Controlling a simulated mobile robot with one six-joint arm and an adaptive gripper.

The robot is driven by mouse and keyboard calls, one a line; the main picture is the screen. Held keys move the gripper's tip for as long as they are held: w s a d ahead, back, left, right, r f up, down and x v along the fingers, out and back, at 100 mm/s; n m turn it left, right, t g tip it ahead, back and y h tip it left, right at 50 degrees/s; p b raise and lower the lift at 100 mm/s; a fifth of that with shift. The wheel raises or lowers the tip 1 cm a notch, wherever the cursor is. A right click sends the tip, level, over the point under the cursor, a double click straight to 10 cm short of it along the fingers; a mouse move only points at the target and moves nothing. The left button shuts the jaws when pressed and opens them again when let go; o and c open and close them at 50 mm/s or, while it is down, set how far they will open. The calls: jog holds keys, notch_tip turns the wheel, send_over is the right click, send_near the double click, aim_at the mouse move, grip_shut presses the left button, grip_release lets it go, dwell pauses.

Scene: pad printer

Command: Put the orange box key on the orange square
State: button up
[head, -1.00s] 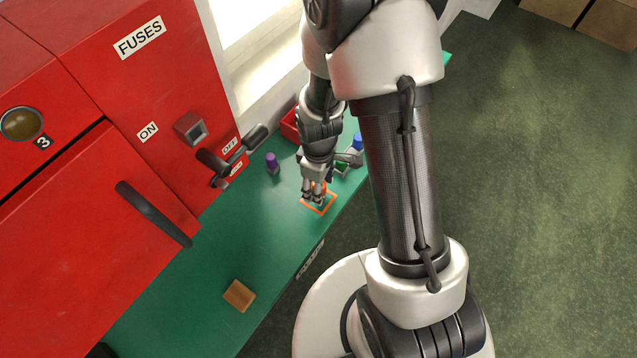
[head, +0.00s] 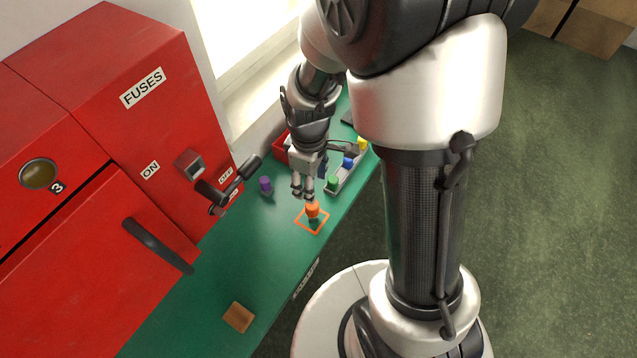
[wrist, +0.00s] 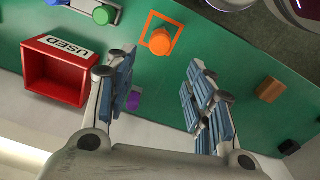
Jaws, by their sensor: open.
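The orange box key (head: 312,210) stands on the green bench inside the outline of the orange square (head: 313,231), toward its back corner in the head view. In the wrist view the orange key (wrist: 161,43) also shows within the orange square outline (wrist: 151,17). My gripper (head: 303,196) is open and empty, just behind and above the key, apart from it.
A purple key (head: 265,184) stands left of my gripper. A grey tray (head: 350,176) holds green (head: 332,182), blue and yellow keys. A red bin marked USED (wrist: 54,72) lies behind. A brown block (head: 238,317) sits near the front. The red fuse cabinet (head: 140,130) is on the left.

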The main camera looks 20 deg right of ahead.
jog(key=s+r+m+t, duration=0.2)
jog(key=s+r+m, duration=0.2)
jog(key=s+r, duration=0.3)
jog(key=s+r+m+t, duration=0.2)
jog(key=s+r+m, duration=0.3)
jog(key=r, duration=0.9)
jog(key=s, duration=0.3)
jog(key=shift+r, duration=0.25)
jog(key=shift+d, duration=0.1)
jog(key=shift+f+b, duration=0.85)
jog(key=shift+b, duration=0.05)
